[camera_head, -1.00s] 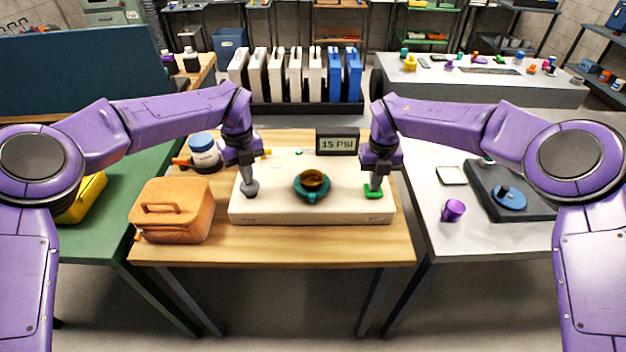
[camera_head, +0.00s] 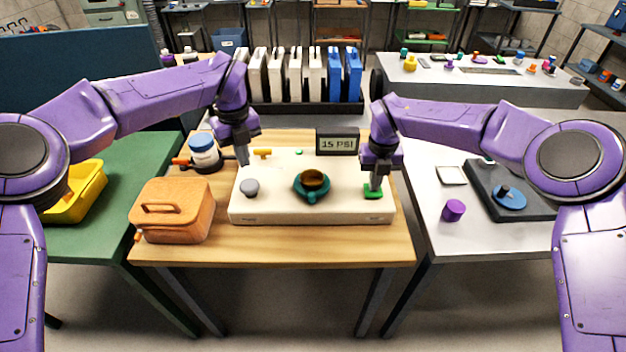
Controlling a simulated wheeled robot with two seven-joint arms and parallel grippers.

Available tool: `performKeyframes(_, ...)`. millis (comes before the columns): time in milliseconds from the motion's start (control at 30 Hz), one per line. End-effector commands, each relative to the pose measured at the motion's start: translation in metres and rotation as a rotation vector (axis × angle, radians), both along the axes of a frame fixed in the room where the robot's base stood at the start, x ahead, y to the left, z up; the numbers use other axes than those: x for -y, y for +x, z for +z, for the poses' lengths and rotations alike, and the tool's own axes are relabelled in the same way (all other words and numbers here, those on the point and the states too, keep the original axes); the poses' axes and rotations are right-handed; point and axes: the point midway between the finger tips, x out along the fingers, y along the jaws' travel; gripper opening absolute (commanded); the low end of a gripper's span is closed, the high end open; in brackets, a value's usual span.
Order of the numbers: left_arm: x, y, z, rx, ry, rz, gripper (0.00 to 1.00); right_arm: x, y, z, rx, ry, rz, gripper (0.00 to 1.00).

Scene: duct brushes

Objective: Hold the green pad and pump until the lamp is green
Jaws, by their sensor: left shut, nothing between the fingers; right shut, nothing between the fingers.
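The green pad (camera_head: 374,196) is at the right end of a cream box (camera_head: 300,218) on the wooden table. My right gripper (camera_head: 375,187) is shut and points down onto the pad, seemingly touching it. A grey knob (camera_head: 249,187) stands at the box's left end with nothing on it. My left gripper (camera_head: 243,160) is shut and empty, above and behind the grey knob, apart from it. A display (camera_head: 337,142) at the back reads 15 PSI. A teal ring with a dark amber dome (camera_head: 315,180), perhaps the lamp, sits mid-box; it does not look green.
An orange case (camera_head: 172,210) stands left of the box. A white jar with a blue lid (camera_head: 204,152) and a yellow handle (camera_head: 262,153) are behind. The right table holds a purple cylinder (camera_head: 453,210) and a dark tray (camera_head: 540,210).

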Motion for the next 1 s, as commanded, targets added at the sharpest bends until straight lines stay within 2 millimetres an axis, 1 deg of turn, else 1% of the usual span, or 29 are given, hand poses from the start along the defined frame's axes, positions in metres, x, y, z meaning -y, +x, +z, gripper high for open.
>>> performKeyframes(100, 0.0, 0.0, 0.011, 0.001, 0.001, 0.0, 0.0, 0.0, 0.0, -0.001, -0.001, 0.0, 0.0, 0.0)
performKeyframes(167, 0.0, 0.0, 0.014, 0.0, 0.0, 0.0, 0.0, 0.0, 0.0, -0.001, -0.001, 0.0, 0.0, 0.0)
performKeyframes(467, 0.0, 0.0, 0.015, -0.001, -0.001, 0.0, 0.0, 0.0, 0.0, 0.001, -0.001, 0.0, 0.0, 0.0)
performKeyframes(1000, 0.0, 0.0, 0.014, -0.001, -0.001, 0.0, 0.0, 0.0, 0.0, 0.063, 0.001, 0.0, -0.001, 0.0)
